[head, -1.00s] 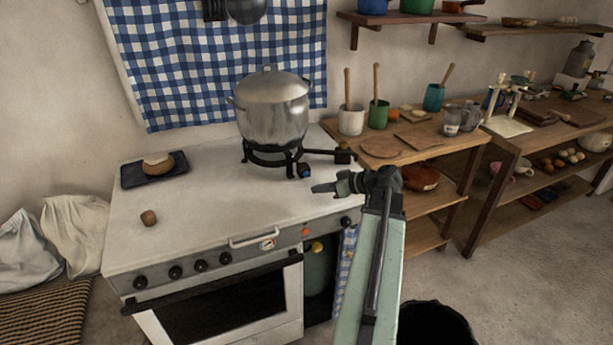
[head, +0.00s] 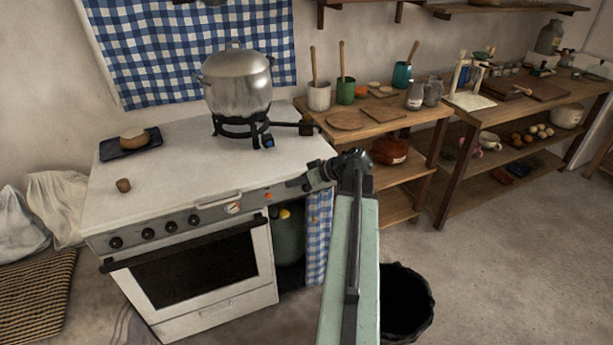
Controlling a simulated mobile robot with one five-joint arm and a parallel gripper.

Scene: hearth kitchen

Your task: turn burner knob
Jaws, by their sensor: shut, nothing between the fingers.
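A black gas burner (head: 232,131) stands on the white stove top with a large metal pot (head: 237,82) on it. A small blue knob (head: 268,142) shows on the burner's front right. Several dark knobs (head: 148,234) sit in a row on the stove's front panel, left of the handle. My gripper (head: 291,184) is shut and empty, pointing left at the right end of the stove's front panel. It lies below and right of the blue knob, clear of it. It hides the far right end of the panel, and I cannot tell whether it touches the stove.
A dark tray (head: 113,150) with a bun and a small brown object (head: 123,185) lie on the stove top. A wooden shelf table (head: 425,113) with cups and boards stands at right. A black bin (head: 421,310) is on the floor. The floor at right is clear.

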